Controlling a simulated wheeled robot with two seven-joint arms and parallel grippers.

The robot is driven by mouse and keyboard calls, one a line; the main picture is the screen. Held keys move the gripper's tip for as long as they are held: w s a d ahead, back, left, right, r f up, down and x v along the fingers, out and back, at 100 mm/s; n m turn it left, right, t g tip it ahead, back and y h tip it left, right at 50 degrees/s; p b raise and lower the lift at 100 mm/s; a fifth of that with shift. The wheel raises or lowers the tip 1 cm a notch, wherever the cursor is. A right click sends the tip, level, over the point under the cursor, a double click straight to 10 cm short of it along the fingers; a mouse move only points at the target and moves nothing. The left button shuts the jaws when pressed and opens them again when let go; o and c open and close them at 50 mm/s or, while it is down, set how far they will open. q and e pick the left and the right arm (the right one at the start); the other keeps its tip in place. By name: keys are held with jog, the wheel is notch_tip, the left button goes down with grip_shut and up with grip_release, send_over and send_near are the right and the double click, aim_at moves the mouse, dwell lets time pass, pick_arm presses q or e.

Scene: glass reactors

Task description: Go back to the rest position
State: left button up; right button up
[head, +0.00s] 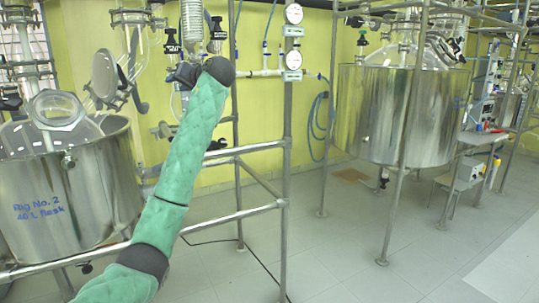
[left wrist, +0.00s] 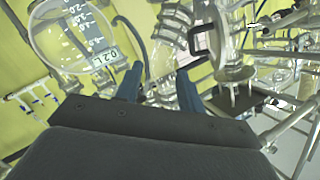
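My left arm, in a green sleeve, reaches up across the head view. Its left gripper (head: 182,74) is a dark shape at the far end, in front of or beside the glassware there; the fingers are hard to make out. In the left wrist view the two blue-grey fingers of the left gripper (left wrist: 158,78) stand apart with a gap between them. Glass parts show beyond the gap, and nothing is seen clasped. I cannot tell whether the fingers touch any glass. My right gripper is in neither view.
A steel vessel (head: 70,190) marked "Rig No. 2" stands at left. A larger steel vessel (head: 388,115) stands at right on a pipe frame. A metal post (head: 287,130) with rails is near my arm. A round glass flask (left wrist: 75,35) is close by. The floor (head: 350,240) is largely clear.

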pick_arm(q)
jog(key=s+d+f+m+t+h+p, duration=0.15)
jog(key=s+d+f+h, duration=0.25)
jog(key=s+f, duration=0.45)
jog(key=s+d+f+m+h+p, duration=0.1)
jog(key=s+d+f+m+h, duration=0.3)
jog(key=f, duration=0.8)
jog(key=s+d+f+m+h+p, duration=0.1)
jog(key=s+d+f+h, duration=0.35)
jog(key=s+f, duration=0.45)
jog(key=s+f+g+h+p, duration=0.1)
jog(key=s+f+g, duration=0.3)
jog(key=s+f, duration=1.4)
jog(key=s+d+f+g+p, duration=0.1)
jog(key=s+f+g+p, duration=0.2)
jog(key=s+f, duration=1.5)
jog(key=s+n+g, duration=0.1)
jog(key=s+g, duration=0.1)
jog(key=s, duration=0.6)
jog(key=shift+d+h, duration=0.15)
jog(key=shift+h, duration=0.2)
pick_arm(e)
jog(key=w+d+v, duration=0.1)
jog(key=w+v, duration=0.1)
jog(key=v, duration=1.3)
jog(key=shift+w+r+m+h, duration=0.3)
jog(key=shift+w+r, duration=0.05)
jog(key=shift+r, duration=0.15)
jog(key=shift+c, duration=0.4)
